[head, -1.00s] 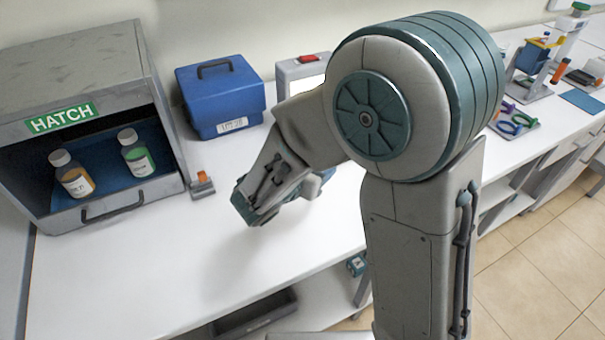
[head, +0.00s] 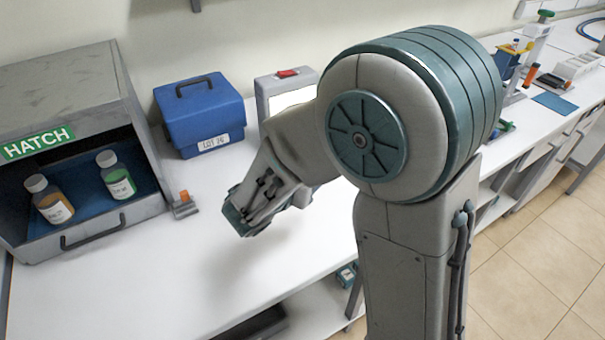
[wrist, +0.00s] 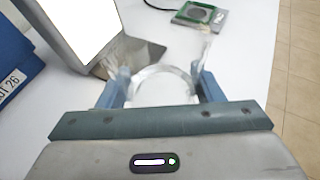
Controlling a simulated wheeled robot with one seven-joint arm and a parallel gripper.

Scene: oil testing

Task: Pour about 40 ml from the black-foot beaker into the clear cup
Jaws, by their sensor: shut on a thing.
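My gripper (wrist: 160,95) shows in the wrist view with its two blue fingers on either side of a clear round glass vessel (wrist: 162,73). The fingers are shut on the vessel. Only its upper rim and part of its wall show; the rest is hidden behind the gripper body, so I cannot see a black foot or the liquid level. In the head view my arm hides the vessel. I cannot make out a clear cup in either view.
A grey hatch box (head: 60,85) with two bottles stands at the left. A blue case (head: 200,115) and a grey case with a bright panel (head: 290,97) are at the back. The white counter (head: 130,270) is clear in front. A green-framed device (wrist: 200,13) lies farther along.

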